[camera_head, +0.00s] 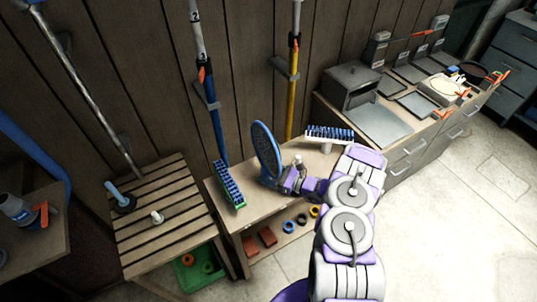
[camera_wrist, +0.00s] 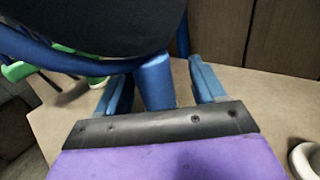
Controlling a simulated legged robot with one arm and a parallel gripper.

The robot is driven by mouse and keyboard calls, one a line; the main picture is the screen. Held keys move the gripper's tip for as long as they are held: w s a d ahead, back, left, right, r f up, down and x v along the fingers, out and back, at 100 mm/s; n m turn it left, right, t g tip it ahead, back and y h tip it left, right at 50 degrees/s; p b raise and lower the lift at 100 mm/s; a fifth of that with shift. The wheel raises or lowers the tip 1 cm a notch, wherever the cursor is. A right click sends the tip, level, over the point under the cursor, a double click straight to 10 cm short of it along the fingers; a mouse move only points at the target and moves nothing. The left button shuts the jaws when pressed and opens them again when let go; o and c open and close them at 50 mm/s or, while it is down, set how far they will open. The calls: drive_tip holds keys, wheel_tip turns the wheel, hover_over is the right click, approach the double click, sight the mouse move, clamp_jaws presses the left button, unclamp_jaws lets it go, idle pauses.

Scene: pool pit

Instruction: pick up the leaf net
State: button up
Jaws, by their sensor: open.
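The leaf net (camera_head: 266,148) is a blue oval frame with dark mesh, standing upright on the wooden bench by the wall. In the wrist view its dark mesh and blue rim (camera_wrist: 75,62) fill the upper left. Its thick blue handle (camera_wrist: 156,82) comes down between my two blue fingers. My gripper (camera_head: 283,181) is at the lower part of the net in the head view. In the wrist view my gripper (camera_wrist: 162,88) is open, with a finger on each side of the handle and a visible gap on the right. The handle's lower end is hidden behind my gripper's body.
A green-and-blue brush (camera_head: 229,184) stands left of the net on the bench (camera_head: 262,192). A slatted table (camera_head: 165,235) stands at left. A cabinet (camera_head: 410,145) with trays is at right.

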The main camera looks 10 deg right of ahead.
sight(265, 157)
drive_tip(key=shift+x, duration=0.85)
drive_tip(key=shift+a, duration=0.9)
drive_tip(key=shift+c, duration=0.9)
drive_tip(key=shift+d, duration=0.75)
drive_tip(key=c, duration=0.6)
drive_tip(key=shift+a, duration=0.45)
drive_tip(key=c, duration=0.4)
drive_tip(key=shift+d+r, duration=0.1)
drive_tip(key=shift+d+r, duration=0.15)
drive_tip(key=shift+r, duration=0.35)
wheel_tip(265, 157, up, 9)
drive_tip(key=shift+f+p, duration=0.1)
drive_tip(key=shift+p, duration=0.95)
